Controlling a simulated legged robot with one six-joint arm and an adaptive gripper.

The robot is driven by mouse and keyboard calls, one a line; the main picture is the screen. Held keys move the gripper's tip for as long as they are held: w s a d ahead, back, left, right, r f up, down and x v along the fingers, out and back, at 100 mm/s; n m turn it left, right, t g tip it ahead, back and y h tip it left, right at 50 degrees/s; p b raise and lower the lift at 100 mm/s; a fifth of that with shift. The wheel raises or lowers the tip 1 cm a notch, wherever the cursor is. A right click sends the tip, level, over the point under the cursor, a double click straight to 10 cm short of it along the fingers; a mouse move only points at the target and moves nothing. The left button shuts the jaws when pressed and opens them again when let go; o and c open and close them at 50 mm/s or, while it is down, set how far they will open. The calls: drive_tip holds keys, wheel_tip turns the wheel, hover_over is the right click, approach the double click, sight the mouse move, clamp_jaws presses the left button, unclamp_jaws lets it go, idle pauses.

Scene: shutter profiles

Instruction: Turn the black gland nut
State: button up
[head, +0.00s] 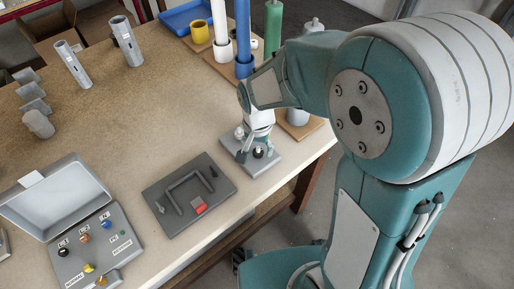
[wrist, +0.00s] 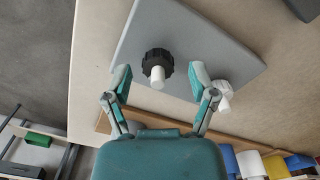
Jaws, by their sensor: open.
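The black gland nut (wrist: 157,62) sits on a grey plate (wrist: 190,30) in the wrist view, with a white stem (wrist: 157,77) standing out of its middle. In the head view the black nut (head: 258,153) shows small on the grey plate (head: 262,166) near the table's right edge. My gripper (wrist: 161,78) is open, with one teal finger on each side of the nut and a gap to both. In the head view my gripper (head: 250,148) is low over the plate. A white knob (wrist: 224,90) is just right of the right finger.
A dark grey plate (head: 168,225) with a handle and a red block lies left of the nut's plate. An open grey case (head: 105,270) with coloured plugs is at the front left. Blue and white posts (head: 243,35) stand on a wooden board behind.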

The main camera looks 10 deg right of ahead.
wheel_tip(320, 180, up, 11)
idle(0.3)
drive_tip(key=shift+a, duration=0.1)
drive_tip(key=s+d+r+n+t, duration=0.4)
drive_tip(key=s+d+r+t, duration=0.1)
drive_tip(key=s+d, duration=0.6)
drive_tip(key=shift+s+d+r+n+t, duration=0.15)
drive_tip(key=shift+s+r+n+t, duration=0.2)
drive_tip(key=shift+s+r, duration=0.6)
idle(0.6)
